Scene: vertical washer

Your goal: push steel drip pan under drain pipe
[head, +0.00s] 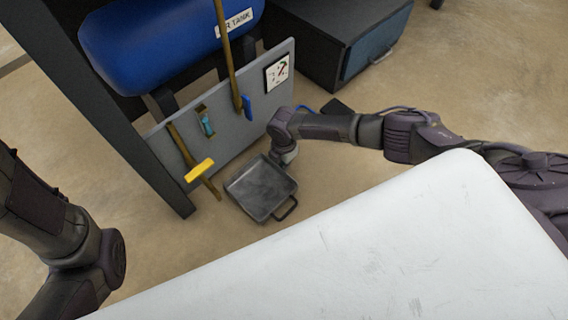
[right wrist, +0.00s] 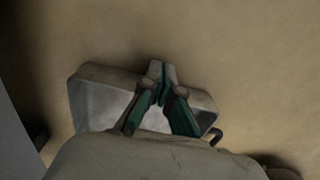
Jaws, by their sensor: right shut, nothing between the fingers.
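The steel drip pan (head: 261,186) is a shallow grey square tray on the floor, with a dark loop handle at its lower right. It also shows in the right wrist view (right wrist: 95,105), partly hidden behind my gripper. A brass pipe with a yellow handle (head: 194,165) slants down from the grey panel. Its lower end is close to the pan's left side; this looks like the drain pipe. My right gripper (head: 277,159) is at the pan's far rim. Its green-sided fingers (right wrist: 162,70) are shut and empty; contact with the rim is unclear. My left gripper is outside the picture.
A blue air tank (head: 170,45) sits above the grey panel (head: 258,110). A second brass pipe with a blue handle (head: 229,60) comes down the panel. A dark cabinet (head: 325,45) stands behind. A white surface (head: 350,240) fills the front. Floor right of the pan is clear.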

